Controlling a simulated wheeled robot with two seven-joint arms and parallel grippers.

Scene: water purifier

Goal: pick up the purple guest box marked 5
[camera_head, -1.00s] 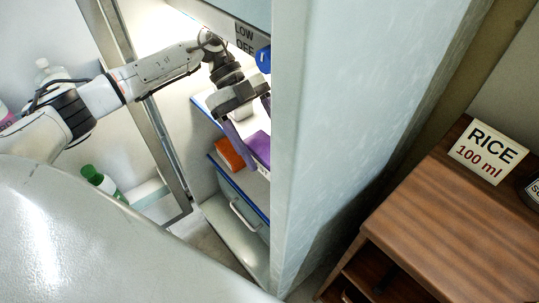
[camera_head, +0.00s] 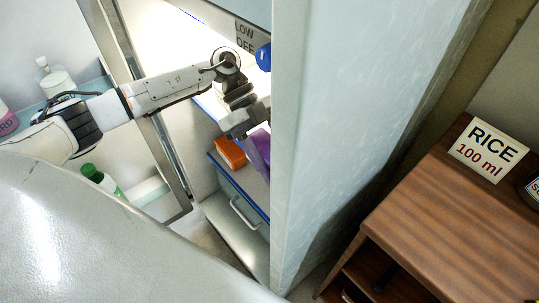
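A purple box (camera_head: 262,143) shows in part on a blue-edged shelf inside the lit cabinet, at the edge of the pale panel. No number 5 is readable on it. My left arm reaches in from the left, and my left gripper (camera_head: 257,150) points down at the box. The panel and the gripper itself hide much of the box and the fingertips. I cannot tell whether the fingers touch it or how far apart they are. My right gripper is not in view.
An orange box (camera_head: 230,153) lies on the shelf left of the purple box. A drawer with a handle (camera_head: 242,212) is below. The pale panel (camera_head: 370,110) closes off the right side. Bottles, one green-capped (camera_head: 98,178), stand on the left. A wooden cabinet (camera_head: 450,230) carries a rice sign (camera_head: 488,150).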

